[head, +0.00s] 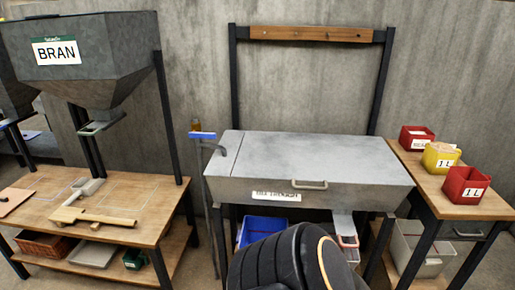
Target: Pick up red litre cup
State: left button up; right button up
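A red cup (468,190) with a white "1 L" label stands upright near the front of the wooden side table at the right in the head view. A yellow cup (440,163) also marked "1 L" stands just behind it to the left. Another red cup (415,145) stands further back, and its label is too small to read. Neither of my grippers is in view. A black rounded part of my own body with a yellow stripe shows at the bottom middle, apart from the cups.
The side table (430,193) has a grey bin (412,243) below. A closed grey lidded trough (310,158) fills the middle, with a blue bin (263,228) under it. A BRAN hopper (95,75) hangs above a wooden table (135,200) at the left.

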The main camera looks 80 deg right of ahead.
aim_at(465, 185)
jog(key=l+z, duration=0.1)
jog(key=z, duration=3.95)
